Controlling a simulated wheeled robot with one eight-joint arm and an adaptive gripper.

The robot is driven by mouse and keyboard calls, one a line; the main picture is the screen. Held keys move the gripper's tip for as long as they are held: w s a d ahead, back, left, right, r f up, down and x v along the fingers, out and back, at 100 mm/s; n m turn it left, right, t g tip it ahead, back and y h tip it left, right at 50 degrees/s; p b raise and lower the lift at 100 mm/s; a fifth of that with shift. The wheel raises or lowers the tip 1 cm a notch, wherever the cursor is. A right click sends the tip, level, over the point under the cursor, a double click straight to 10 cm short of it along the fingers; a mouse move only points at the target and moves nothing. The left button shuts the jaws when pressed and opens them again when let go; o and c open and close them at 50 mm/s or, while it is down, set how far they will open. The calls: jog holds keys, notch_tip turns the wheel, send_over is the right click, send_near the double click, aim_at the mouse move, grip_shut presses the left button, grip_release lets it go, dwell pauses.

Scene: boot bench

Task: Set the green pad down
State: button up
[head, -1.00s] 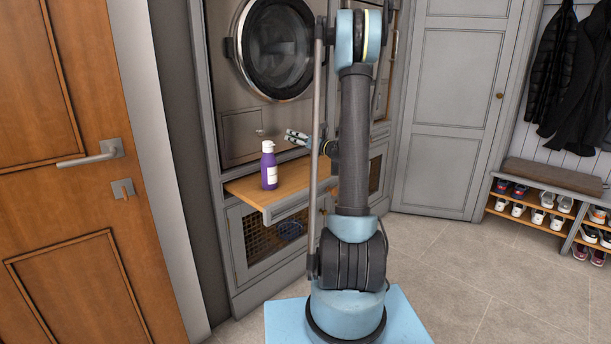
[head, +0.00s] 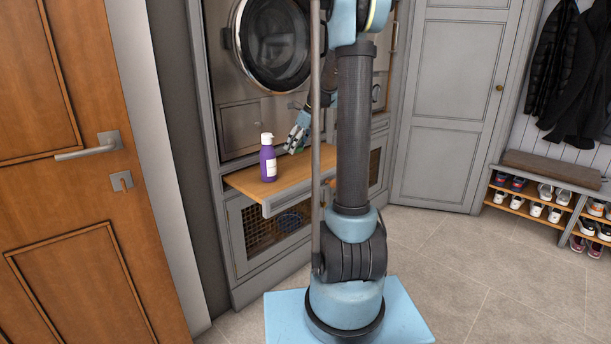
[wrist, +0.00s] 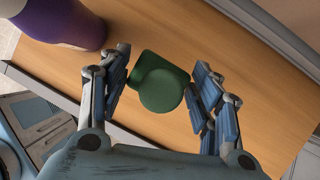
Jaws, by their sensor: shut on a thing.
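The green pad (wrist: 160,88) is between the two fingers of my gripper (wrist: 162,68) in the wrist view, with the wooden pull-out shelf (wrist: 175,28) below it. My gripper is shut on the pad. Whether the pad touches the wood, I cannot tell.
A purple bottle with a white cap (head: 268,160) stands upright on the shelf, left of my gripper; it also shows in the wrist view (wrist: 65,22). A front-loading washer (head: 272,45) is above the shelf. Bare wood lies around the pad.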

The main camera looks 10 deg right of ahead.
aim_at(304, 172)
jog(key=s+d+r+h, duration=0.2)
jog(key=s+d, duration=0.1)
jog(key=d, duration=0.1)
jog(key=shift+g, duration=0.3)
jog(key=shift+s+a+f, duration=0.1)
jog(key=shift+s+f, duration=0.05)
jog(key=shift+f, duration=2.4)
jog(key=shift+s+a+f, duration=0.1)
jog(key=shift+f, duration=2.4)
jog(key=o, duration=1)
